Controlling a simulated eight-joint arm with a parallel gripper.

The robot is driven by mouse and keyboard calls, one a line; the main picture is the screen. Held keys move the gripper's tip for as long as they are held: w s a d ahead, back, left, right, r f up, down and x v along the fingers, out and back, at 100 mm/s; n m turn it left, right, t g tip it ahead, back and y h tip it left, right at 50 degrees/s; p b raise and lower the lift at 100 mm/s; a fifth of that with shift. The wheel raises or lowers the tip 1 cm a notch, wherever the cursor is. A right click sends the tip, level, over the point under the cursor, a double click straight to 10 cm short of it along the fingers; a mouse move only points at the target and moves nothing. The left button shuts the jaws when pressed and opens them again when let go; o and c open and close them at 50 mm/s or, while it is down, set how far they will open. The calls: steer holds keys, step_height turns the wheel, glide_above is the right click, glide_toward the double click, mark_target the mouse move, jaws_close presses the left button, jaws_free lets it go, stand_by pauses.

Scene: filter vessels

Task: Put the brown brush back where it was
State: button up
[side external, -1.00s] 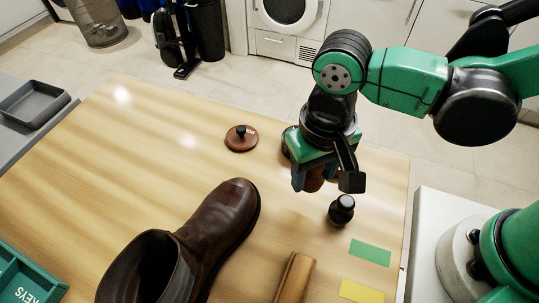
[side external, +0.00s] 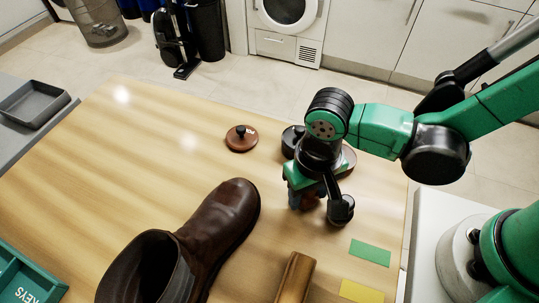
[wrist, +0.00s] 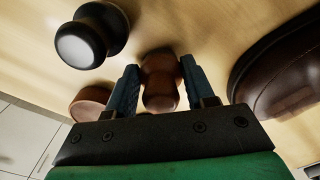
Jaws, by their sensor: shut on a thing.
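My gripper (side external: 307,198) is low over the right part of the table, its blue fingers shut on the brown brush. In the wrist view the brush's rounded brown wooden handle (wrist: 160,82) sits between the two fingers. In the side view the brush is mostly hidden by the gripper, and I cannot tell whether it touches the table. A black knobbed object (side external: 341,211) stands just right of the gripper; it also shows at upper left in the wrist view (wrist: 90,36). A green patch (side external: 370,252) and a yellow patch (side external: 361,292) lie at the table's right.
A brown bar (side external: 296,278) lies in front.

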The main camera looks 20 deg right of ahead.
steer(key=o, duration=1.1)
steer(key=shift+r, duration=0.1)
step_height(320, 180, up, 12)
steer(key=shift+f, duration=0.1)
steer(key=w+d+t, duration=0.1)
steer(key=d+t, duration=0.1)
steer(key=d, duration=0.4)
steer(key=w+d+t, duration=0.2)
steer(key=d, duration=0.4)
steer(key=w+d+r+t, duration=0.1)
steer(key=w+d+t, duration=0.1)
steer(key=d, duration=0.4)
steer(key=shift+d+t, duration=0.4)
steer(key=shift+t, duration=0.2)
